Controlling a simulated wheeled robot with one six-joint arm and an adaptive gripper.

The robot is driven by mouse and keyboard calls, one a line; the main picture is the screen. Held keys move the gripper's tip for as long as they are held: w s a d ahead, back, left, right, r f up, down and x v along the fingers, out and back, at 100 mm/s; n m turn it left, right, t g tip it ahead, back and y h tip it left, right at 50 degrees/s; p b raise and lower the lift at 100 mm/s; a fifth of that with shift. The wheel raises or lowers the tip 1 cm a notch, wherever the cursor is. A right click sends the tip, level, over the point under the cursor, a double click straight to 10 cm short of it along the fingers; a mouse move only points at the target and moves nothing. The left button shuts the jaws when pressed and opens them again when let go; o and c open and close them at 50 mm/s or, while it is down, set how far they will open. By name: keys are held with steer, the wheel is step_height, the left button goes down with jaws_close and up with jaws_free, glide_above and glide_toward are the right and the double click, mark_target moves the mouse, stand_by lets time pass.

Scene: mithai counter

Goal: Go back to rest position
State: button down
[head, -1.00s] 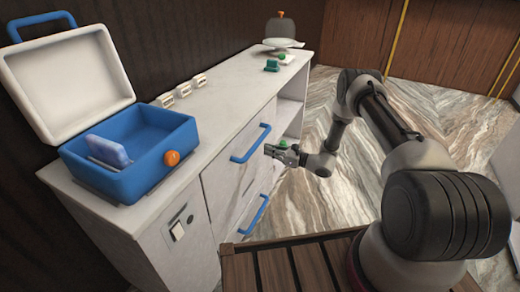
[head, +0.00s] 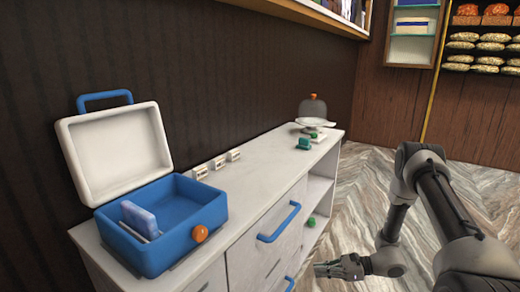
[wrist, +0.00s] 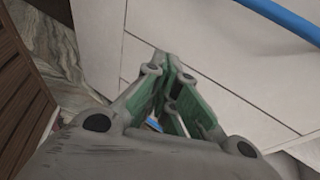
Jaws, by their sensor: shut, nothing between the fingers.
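My gripper (head: 326,268) is shut and empty, low in front of the white counter (head: 120,245), below and right of its upper blue drawer handle (head: 279,222) in the head view. In the wrist view, the gripper's fingers (wrist: 170,64) have green inner pads and come together at the tips. They point toward the counter's pale front panels, apparently without touching. A blue handle (wrist: 285,18) crosses the upper right corner there. My arm stretches out at the right of the head view.
A green ball (head: 311,222) sits on the side shelf. Marble floor (head: 365,190) lies right of the counter.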

steer(key=s+d+r+n+h, duration=0.4)
steer(key=s+r, duration=0.4)
steer(key=r, duration=0.7)
steer(key=s+d+r+n+t+h, duration=0.1)
steer(key=s+d+r+n+h, duration=0.4)
steer(key=r, duration=1.1)
steer(key=s+d+r+n+h, duration=0.5)
steer(key=s+r+n, duration=0.5)
steer(key=r, duration=0.5)
steer(key=shift+s+r+n+t+h, duration=0.2)
steer(key=shift+s+n+t+h, duration=0.2)
steer(key=shift+s, duration=0.6)
steer(key=shift+a, duration=0.1)
